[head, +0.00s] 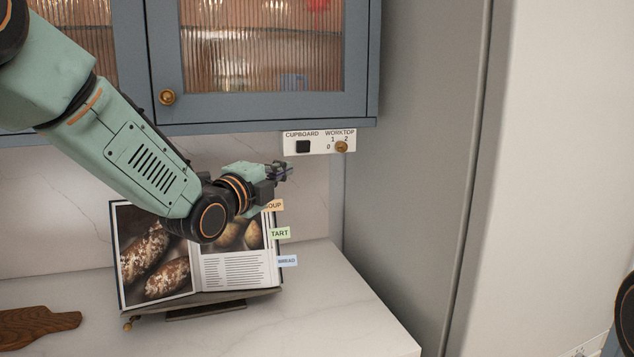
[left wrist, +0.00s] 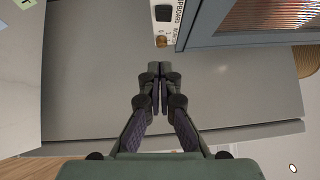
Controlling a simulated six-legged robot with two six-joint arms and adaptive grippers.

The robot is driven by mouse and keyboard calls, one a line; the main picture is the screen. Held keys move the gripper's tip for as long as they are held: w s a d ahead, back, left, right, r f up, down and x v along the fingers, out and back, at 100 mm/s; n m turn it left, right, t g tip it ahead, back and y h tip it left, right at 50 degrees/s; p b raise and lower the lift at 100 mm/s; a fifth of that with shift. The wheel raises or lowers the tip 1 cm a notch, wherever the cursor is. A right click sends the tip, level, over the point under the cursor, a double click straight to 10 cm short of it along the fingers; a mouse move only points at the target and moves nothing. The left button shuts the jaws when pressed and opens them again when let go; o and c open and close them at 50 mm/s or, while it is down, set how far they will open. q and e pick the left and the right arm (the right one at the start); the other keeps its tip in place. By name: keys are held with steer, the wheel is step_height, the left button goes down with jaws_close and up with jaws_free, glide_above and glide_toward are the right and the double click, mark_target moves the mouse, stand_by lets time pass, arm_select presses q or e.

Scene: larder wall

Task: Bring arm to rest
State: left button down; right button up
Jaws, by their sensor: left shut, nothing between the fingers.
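My left arm reaches in from the upper left in the head view, its green links crossing in front of the cupboard and the open cookbook. My left gripper (head: 281,171) is shut and empty, held in the air below the switch panel and in front of the book's upper right corner. In the left wrist view the gripper's fingers (left wrist: 157,88) are together with nothing between them, against a plain grey panel. My right gripper is not in view; a dark rounded part, which may be mine, shows at the head view's right edge.
A cookbook (head: 240,271) stands open on a stand on the marble worktop (head: 345,300). A switch panel (head: 318,141) with a black switch and a brass knob sits under the blue-grey cupboard (head: 270,112). A wooden board (head: 38,324) lies at left. A tall grey panel (head: 410,150) stands right.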

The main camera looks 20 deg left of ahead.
arm_select(q)
steer(key=s+f+n+g+y+b, duration=0.1)
steer(key=s+f+n+g, duration=0.35)
steer(key=f, duration=0.75)
steer(key=s+f+n+g+y+b, duration=0.1)
steer(key=s+f+n+b, duration=0.1)
steer(key=s+f+n, duration=0.75)
steer(key=s+f+n+g+y+b, duration=0.1)
steer(key=f+n+g, duration=0.25)
steer(key=f, duration=1.05)
steer(key=s+f+n+g+b, duration=0.2)
steer(key=s+f+g+b, duration=0.2)
steer(key=s+f, duration=0.9)
steer(key=s+d+f+n+g+b, duration=0.1)
steer(key=s+f+g, duration=0.4)
steer(key=s+f, duration=0.8)
steer(key=s+n+b, duration=0.1)
steer(key=s+b, duration=0.1)
steer(key=s, duration=0.5)
steer(key=shift+d+f+y+b, duration=0.2)
steer(key=shift+f+y+b, duration=0.05)
steer(key=shift+y+b, duration=0.15)
steer(key=shift+s, duration=0.15)
